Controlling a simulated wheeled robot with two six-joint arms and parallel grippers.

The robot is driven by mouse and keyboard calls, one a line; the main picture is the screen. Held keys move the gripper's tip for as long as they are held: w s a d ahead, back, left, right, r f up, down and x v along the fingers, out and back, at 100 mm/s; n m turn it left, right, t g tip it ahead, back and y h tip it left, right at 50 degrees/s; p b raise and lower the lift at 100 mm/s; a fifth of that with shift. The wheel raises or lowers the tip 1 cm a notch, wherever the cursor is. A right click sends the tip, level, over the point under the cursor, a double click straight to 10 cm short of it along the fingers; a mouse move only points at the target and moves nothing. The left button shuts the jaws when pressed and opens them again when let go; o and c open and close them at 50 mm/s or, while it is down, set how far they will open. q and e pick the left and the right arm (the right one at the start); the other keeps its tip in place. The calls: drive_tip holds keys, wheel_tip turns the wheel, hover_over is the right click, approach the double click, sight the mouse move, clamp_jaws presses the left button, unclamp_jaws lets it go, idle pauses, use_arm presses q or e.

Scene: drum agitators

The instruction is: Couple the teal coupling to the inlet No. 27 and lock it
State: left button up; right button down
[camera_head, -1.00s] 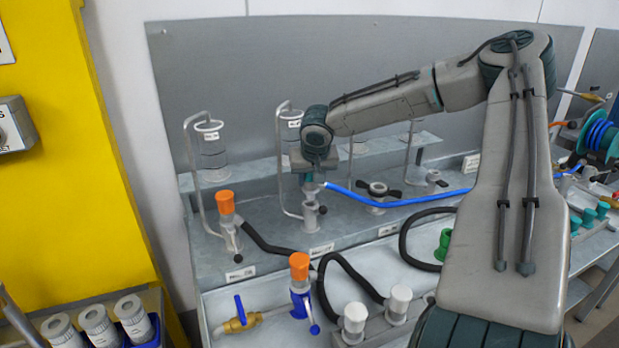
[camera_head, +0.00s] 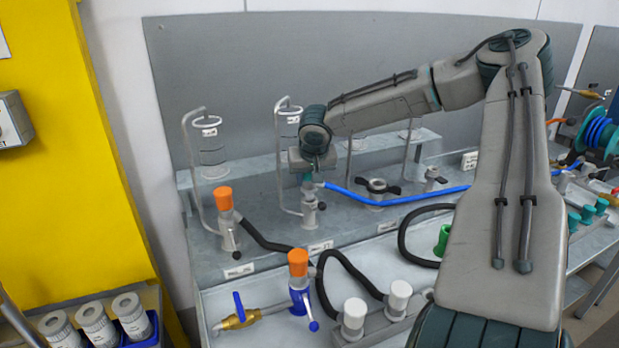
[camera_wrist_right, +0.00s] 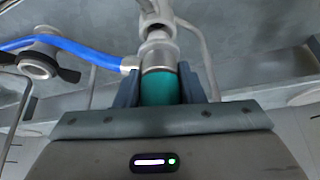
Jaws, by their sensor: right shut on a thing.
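The teal coupling (camera_wrist_right: 159,88) is between the fingers of my right gripper (camera_wrist_right: 158,92) in the right wrist view, and the gripper is shut on it. In the head view the teal coupling (camera_head: 308,178) shows just under the right gripper (camera_head: 310,172). A blue hose (camera_head: 400,202) runs from its side to the right. A grey inlet fitting (camera_head: 309,212) stands directly below the coupling, in line with it. The fitting also shows in the right wrist view (camera_wrist_right: 156,22). I cannot tell whether they are locked. The label numbers are too small to read. My left gripper is not in view.
An orange-capped fitting (camera_head: 224,198) with a black hose stands to the left. An orange-topped blue valve (camera_head: 299,272) is in front. A black-handled clamp fitting (camera_head: 377,188) is to the right of the inlet. White caps (camera_head: 354,314) and a green fitting (camera_head: 443,240) stand near my arm.

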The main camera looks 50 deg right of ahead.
drive_tip(key=shift+f+b, duration=0.75)
drive_tip(key=shift+f, duration=0.3)
drive_tip(key=shift+f+b, duration=0.35)
drive_tip(key=shift+f, duration=0.05)
drive_tip(key=c, duration=0.9)
unclamp_jaws()
